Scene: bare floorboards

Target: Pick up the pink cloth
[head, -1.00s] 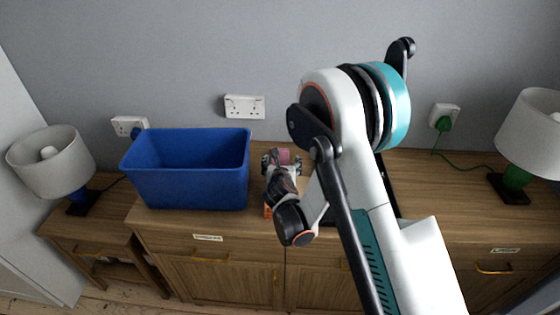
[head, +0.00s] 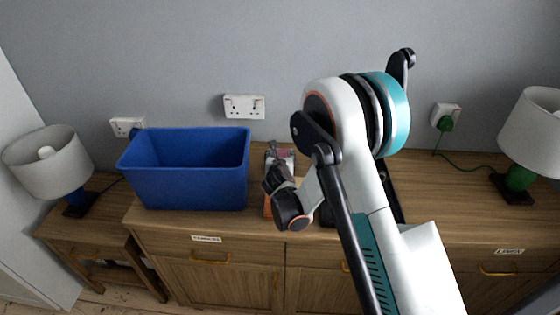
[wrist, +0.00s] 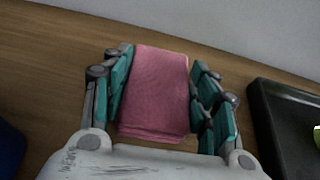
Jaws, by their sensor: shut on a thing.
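The pink cloth (wrist: 158,92) is a folded, flat-looking piece in the middle of the wrist view. My gripper (wrist: 160,76) has its teal-padded fingers on both sides of the cloth and is shut on it. In the head view my gripper (head: 279,158) points toward the wall, just right of the blue bin. A small part of the cloth (head: 284,153) shows there between the fingers; the rest is hidden. I cannot tell whether the cloth is clear of the wooden top.
A blue bin (head: 186,183) stands left of my gripper on the wooden cabinet (head: 460,183). A black tray (wrist: 285,128) lies to the right. Lamps stand at left (head: 47,165) and right (head: 530,135).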

